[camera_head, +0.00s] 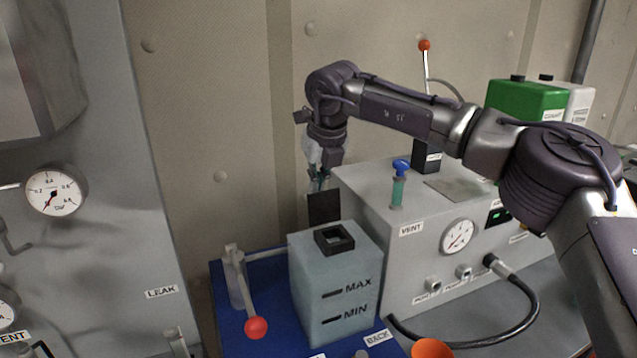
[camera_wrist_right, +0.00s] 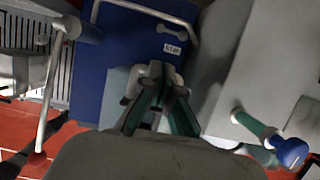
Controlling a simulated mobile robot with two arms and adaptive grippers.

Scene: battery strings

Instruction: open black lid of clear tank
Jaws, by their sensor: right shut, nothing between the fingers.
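The clear tank (camera_head: 330,300) is a pale bluish box with MAX and MIN marks, standing on a blue base. A black square collar (camera_head: 347,244) surrounds an opening in its top. The black lid (camera_head: 323,208) shows as a dark square plate standing upright behind the opening. My right gripper (camera_head: 318,183) is just above the lid's upper edge, pointing down, shut and empty. Whether its fingertips touch the lid I cannot tell. In the right wrist view my right gripper (camera_wrist_right: 158,72) shows with its teal fingers; the lid is not clear there. My left gripper is not in view.
A lever with a red ball (camera_head: 256,327) stands left of the tank on the blue base (camera_head: 228,325). A grey machine (camera_head: 400,265) with a blue-topped valve (camera_head: 400,167) and a gauge is close on the right. A black hose (camera_head: 470,343) and orange cup (camera_head: 431,348) are in front.

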